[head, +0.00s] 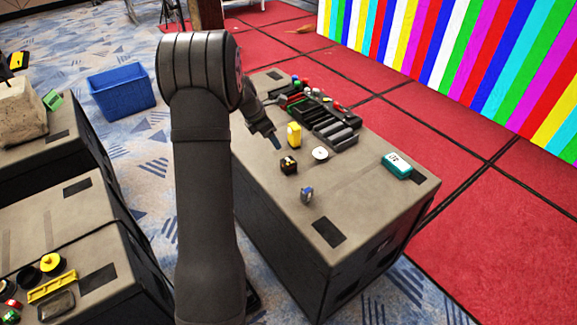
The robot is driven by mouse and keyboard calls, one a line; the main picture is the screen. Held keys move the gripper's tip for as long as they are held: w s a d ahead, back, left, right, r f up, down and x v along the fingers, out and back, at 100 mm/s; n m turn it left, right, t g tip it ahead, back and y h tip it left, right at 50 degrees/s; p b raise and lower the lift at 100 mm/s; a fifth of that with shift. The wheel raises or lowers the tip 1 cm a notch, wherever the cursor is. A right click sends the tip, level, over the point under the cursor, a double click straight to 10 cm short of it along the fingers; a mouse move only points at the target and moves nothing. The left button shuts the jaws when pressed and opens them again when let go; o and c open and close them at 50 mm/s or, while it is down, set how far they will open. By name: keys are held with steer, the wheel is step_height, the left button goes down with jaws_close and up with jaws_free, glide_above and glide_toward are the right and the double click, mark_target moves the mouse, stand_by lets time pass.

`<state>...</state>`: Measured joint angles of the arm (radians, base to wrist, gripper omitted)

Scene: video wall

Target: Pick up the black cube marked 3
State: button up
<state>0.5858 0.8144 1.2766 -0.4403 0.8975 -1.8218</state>
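A small black cube (288,167) sits on the grey-brown case top (365,205), near its left edge. It has light or orange marks, but I cannot read a number on it. My gripper (276,143) is above the same case top, just up and left of the cube in the picture and apart from it. The gripper is small and dark here, seen from behind my arm. I cannot tell whether its fingers are open or shut.
A yellow object (294,135), a white disc (320,154), a small grey-blue item (306,195) and a teal-and-white box (397,166) stand around the cube. A dark rack (330,127) with small items lies behind. The front right top is mostly clear. A blue bin (122,92) is on the floor.

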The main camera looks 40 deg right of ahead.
mark_target(286, 161)
steer(key=x, duration=1.2)
steer(key=shift+x, duration=2.7)
steer(key=shift+s+a, duration=0.1)
steer(key=shift+a, duration=0.05)
steer(key=c, duration=1.1)
steer(key=shift+r, duration=0.1)
